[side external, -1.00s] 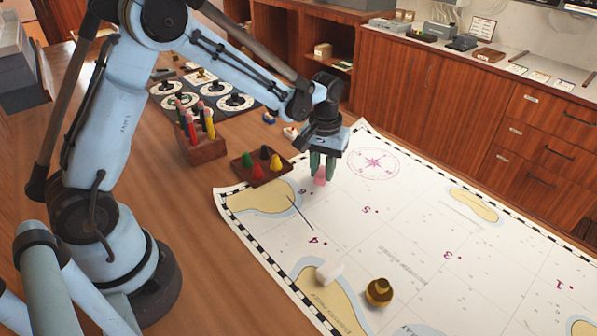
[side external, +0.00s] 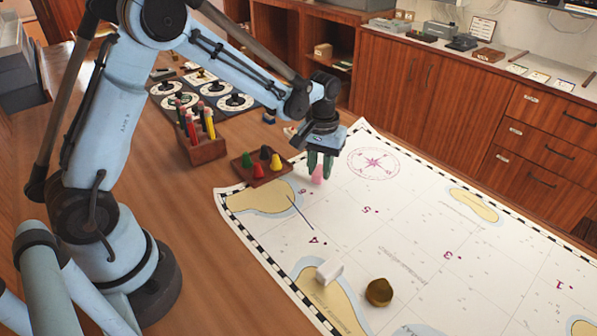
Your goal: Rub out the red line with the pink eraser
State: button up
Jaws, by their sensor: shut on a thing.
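My gripper (side external: 320,166) points down over the upper left part of the white chart (side external: 420,240). It is shut on the pink eraser (side external: 317,175), whose lower end shows below the fingers. The eraser is at or just above the paper; I cannot tell if it touches. No red line is visible in this view; the area under the eraser and fingers is hidden. A dark blue line (side external: 300,211) lies on the chart, below and left of the gripper, across the edge of a tan land area.
A white block (side external: 329,271) and a brass weight (side external: 379,292) sit on the chart's near part. A tray of coloured pegs (side external: 262,165) and a wooden pen holder (side external: 204,148) stand left of the gripper.

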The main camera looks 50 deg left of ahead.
aim_at(329, 185)
jog(key=shift+d, duration=0.4)
jog(key=shift+w+d, duration=0.2)
jog(key=shift+d, duration=0.9)
jog(key=shift+a+r, duration=0.1)
jog(key=shift+r, duration=2.9)
